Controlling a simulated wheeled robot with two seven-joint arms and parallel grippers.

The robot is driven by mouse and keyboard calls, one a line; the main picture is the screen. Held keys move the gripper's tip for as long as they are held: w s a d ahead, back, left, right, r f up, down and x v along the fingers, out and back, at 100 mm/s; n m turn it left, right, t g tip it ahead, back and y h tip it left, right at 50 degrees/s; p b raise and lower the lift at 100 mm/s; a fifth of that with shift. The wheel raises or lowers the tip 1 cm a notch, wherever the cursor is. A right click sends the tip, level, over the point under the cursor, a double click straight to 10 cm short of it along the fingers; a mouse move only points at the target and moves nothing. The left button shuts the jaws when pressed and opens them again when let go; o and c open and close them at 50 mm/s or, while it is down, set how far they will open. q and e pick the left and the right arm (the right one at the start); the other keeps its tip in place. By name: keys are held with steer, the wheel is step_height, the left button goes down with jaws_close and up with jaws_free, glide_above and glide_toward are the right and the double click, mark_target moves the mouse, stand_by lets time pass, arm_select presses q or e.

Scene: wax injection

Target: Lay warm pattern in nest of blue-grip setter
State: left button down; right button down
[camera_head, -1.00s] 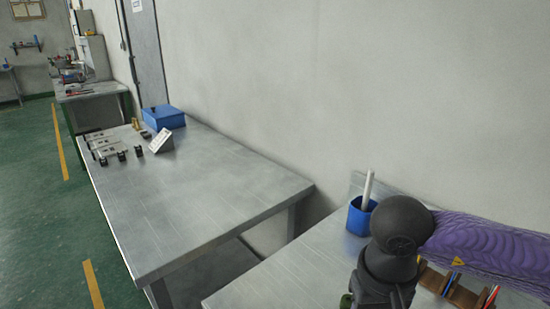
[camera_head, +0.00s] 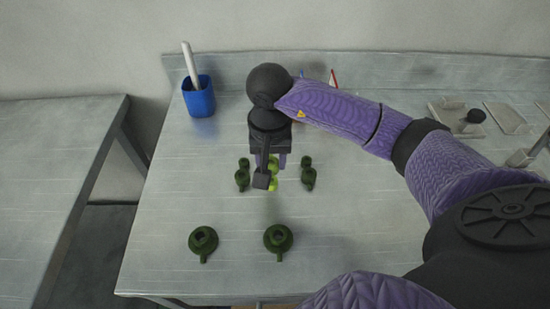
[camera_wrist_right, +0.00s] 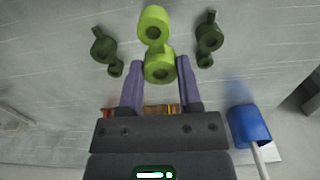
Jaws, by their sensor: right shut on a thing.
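A bright green pattern (camera_head: 273,172), lighter than the others, is between the fingers of my right gripper (camera_head: 270,172). In the right wrist view the pattern (camera_wrist_right: 155,35) has two rounded parts with round openings, and the fingers (camera_wrist_right: 160,80) close on its nearer part. The gripper points down over the table; I cannot tell whether the pattern still touches the top. Several dark green patterns stand around it, at its left (camera_head: 242,178), at its right (camera_head: 308,178) and in front (camera_head: 203,240). No blue-grip setter can be made out. My left gripper is not in view.
A blue cup (camera_head: 199,98) with a white stick stands at the back left of the metal table (camera_head: 350,250). Grey plates (camera_head: 508,117) and a black knob (camera_head: 474,117) are at the back right. Another metal table (camera_head: 60,150) stands at the left, across a gap.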

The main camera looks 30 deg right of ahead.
steer(key=shift+f+b, duration=0.75)
steer(key=shift+f, duration=2.3)
steer(key=shift+c, duration=1.4)
jaws_free()
steer(key=shift+r, duration=0.1)
